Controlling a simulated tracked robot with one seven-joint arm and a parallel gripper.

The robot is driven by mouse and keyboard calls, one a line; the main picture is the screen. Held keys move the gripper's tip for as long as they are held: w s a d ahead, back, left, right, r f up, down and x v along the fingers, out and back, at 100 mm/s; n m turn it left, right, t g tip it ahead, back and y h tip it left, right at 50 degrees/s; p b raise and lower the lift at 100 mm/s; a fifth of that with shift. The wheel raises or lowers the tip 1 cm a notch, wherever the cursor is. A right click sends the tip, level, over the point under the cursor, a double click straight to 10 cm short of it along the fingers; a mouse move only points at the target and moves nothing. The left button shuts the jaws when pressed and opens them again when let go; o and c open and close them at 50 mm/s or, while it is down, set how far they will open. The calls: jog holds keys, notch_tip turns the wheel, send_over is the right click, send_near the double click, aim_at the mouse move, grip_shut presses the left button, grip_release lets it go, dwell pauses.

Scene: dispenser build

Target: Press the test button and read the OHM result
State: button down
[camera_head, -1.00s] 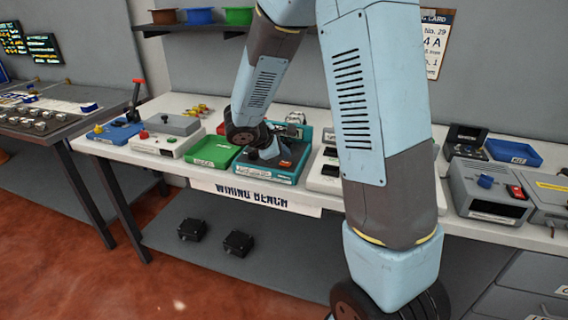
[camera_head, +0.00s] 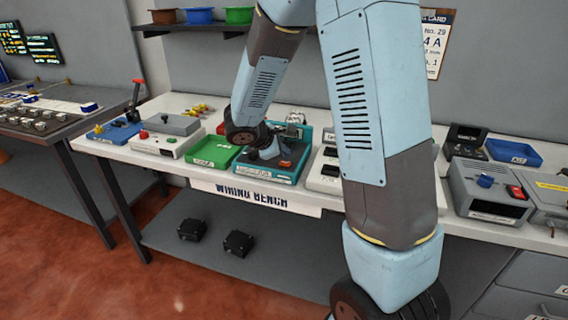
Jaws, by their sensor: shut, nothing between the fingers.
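My gripper (camera_head: 268,152) is shut and empty. It points down over the teal device (camera_head: 276,174) on the white wiring bench (camera_head: 330,196). A small red part (camera_head: 285,164) shows on top of this device, beside my gripper; whether the fingers touch anything there I cannot tell. My wrist hides part of the device. No OHM reading can be made out in this view, and the device labels are too small to read. My forearm hides the middle right of the bench.
A green tray (camera_head: 217,152) stands left of the teal device. Further left are a grey-white box with a red button (camera_head: 144,135) and a blue tool with a red-tipped lever (camera_head: 137,82). A grey box with a red switch (camera_head: 516,191) and a blue tray (camera_head: 513,152) stand at right.

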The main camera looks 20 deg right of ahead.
aim_at(284, 164)
jog(key=shift+s+f, duration=0.1)
jog(key=shift+f, duration=0.65)
dwell(0.9)
jog(key=shift+r, duration=0.85)
jog(key=shift+r, duration=2.5)
